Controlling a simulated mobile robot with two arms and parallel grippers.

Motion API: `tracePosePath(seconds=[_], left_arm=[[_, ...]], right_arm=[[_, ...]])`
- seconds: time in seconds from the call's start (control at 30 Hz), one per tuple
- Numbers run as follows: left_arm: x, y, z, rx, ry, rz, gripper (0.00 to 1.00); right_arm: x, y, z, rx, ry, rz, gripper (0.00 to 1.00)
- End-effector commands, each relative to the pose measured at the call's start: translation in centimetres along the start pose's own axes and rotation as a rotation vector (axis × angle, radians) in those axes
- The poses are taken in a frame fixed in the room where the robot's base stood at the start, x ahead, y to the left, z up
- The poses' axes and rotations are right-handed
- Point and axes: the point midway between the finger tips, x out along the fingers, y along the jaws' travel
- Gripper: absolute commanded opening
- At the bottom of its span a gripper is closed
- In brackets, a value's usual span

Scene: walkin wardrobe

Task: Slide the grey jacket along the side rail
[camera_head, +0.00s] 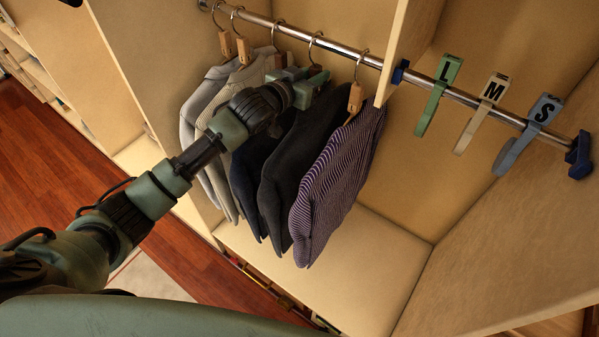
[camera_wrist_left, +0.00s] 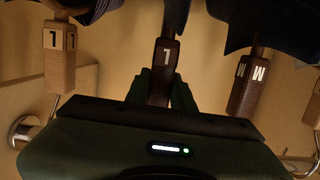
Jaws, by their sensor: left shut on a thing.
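The side rail (camera_head: 335,49) is a metal rod running from upper left to right in the head view. A dark grey jacket (camera_head: 303,150) hangs on it, left of a purple striped garment. My left gripper (camera_head: 308,82) is at its hanger, just below the rail, and hides part of the upper jacket. In the left wrist view, my left gripper (camera_wrist_left: 166,90) is shut on the neck of a dark brown hanger (camera_wrist_left: 166,58) with a white size tag. My right gripper is out of view.
The purple striped garment (camera_head: 335,180) hangs right of the jacket, and a navy one (camera_head: 254,170) left of it. Light grey garments (camera_head: 198,110) hang farther left. An upright panel (camera_head: 405,45) stands right of the clothes; beyond it are green, white and blue clips (camera_head: 530,130). The shelf floor (camera_head: 360,270) is clear.

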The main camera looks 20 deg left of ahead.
Motion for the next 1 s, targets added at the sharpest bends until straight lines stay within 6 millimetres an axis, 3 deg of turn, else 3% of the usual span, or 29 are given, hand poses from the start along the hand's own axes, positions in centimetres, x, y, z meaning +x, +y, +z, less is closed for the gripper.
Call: tracePosePath(seconds=[0.7,1.0], left_arm=[[0.0,3.8,-0.5,0.001,0.01,0.001,0.0],[0.0,4.5,-0.5,0.002,0.01,-0.001,0.0]], right_arm=[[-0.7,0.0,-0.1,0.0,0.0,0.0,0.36],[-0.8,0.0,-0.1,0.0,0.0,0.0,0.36]])
